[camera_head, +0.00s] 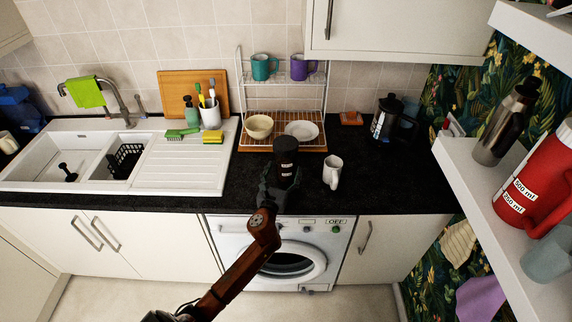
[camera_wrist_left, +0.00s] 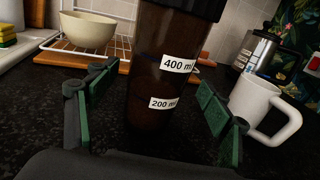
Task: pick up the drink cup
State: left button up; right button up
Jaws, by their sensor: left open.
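The drink cup (camera_head: 286,158) is a dark, tall tumbler with a black lid and white volume labels, upright on the black worktop. In the left wrist view the cup (camera_wrist_left: 168,75) stands large in the middle, marked 400 ml and 200 ml. My left gripper (camera_head: 280,182) is at the worktop's front, directly before the cup. In the wrist view its green-padded fingers (camera_wrist_left: 155,100) are spread open, one on each side of the cup, with gaps visible between them and it. My right gripper is not in view.
A white mug (camera_head: 332,172) stands close right of the cup, near the right finger. Behind is a dish rack (camera_head: 284,119) with a cream bowl (camera_head: 259,127) and a plate (camera_head: 301,130). A French press (camera_head: 387,118) stands farther right. The worktop (camera_head: 390,178) right of the mug is clear.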

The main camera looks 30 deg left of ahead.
pick_arm(q)
jog(key=x, duration=0.2)
jog(key=shift+w+a+r, duration=0.1)
jog(key=shift+w+r, duration=0.1)
jog(key=shift+w, duration=0.15)
jog(key=shift+w+a, duration=0.15)
jog(key=shift+w, duration=0.15)
jog(key=c, duration=0.9)
jog(key=shift+r, duration=0.1)
jog(key=c, duration=0.5)
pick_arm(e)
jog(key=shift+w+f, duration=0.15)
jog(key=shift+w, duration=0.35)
